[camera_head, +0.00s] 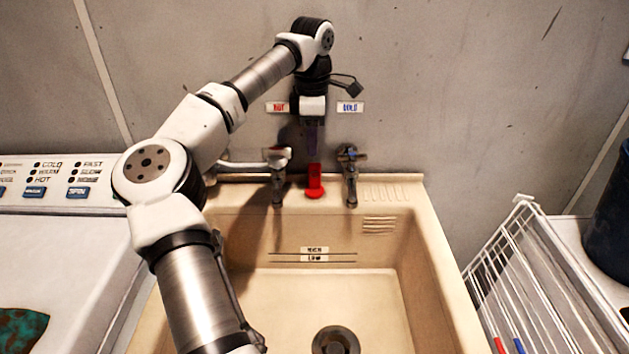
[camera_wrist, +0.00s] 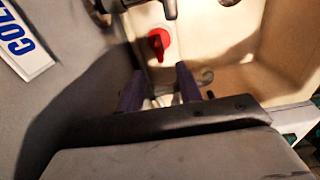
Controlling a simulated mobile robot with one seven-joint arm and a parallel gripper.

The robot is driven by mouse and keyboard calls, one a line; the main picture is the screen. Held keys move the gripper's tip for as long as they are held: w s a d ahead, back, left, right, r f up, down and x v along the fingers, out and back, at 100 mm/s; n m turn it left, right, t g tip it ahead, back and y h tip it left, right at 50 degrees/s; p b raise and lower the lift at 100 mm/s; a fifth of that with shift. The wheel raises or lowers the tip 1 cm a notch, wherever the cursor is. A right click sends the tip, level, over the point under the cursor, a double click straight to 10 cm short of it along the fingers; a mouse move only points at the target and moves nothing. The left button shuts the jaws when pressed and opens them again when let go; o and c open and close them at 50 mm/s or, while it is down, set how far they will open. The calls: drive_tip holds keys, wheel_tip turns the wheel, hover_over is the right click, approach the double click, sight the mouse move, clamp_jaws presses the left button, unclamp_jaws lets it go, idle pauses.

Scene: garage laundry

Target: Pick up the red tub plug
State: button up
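The red tub plug (camera_head: 315,184) stands on the back ledge of the beige sink, between the two taps. It has a wide base and a narrower upright part. My gripper (camera_head: 311,140) points down just above the plug, near the wall. In the wrist view the two dark purple fingers of my gripper (camera_wrist: 159,78) are apart with nothing between them. The plug (camera_wrist: 159,43) lies beyond the fingertips there, apart from them.
The left tap (camera_head: 277,170) and right tap (camera_head: 350,172) flank the plug closely. The sink basin (camera_head: 300,290) below is empty, with a drain (camera_head: 336,341). A washer (camera_head: 60,250) stands left and a white wire rack (camera_head: 530,260) right. The wall is close behind.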

sight(314, 163)
wheel_tip(314, 163, down, 4)
drive_tip(key=shift+r, duration=0.15)
drive_tip(key=shift+d+f+p, duration=0.15)
drive_tip(key=shift+f+p, duration=0.45)
drive_tip(key=shift+f, duration=0.75)
drive_tip(key=shift+d+f+p, duration=0.1)
drive_tip(key=shift+f+p, duration=0.45)
drive_tip(key=shift+f, duration=0.8)
drive_tip(key=shift+c, duration=0.2)
clamp_jaws()
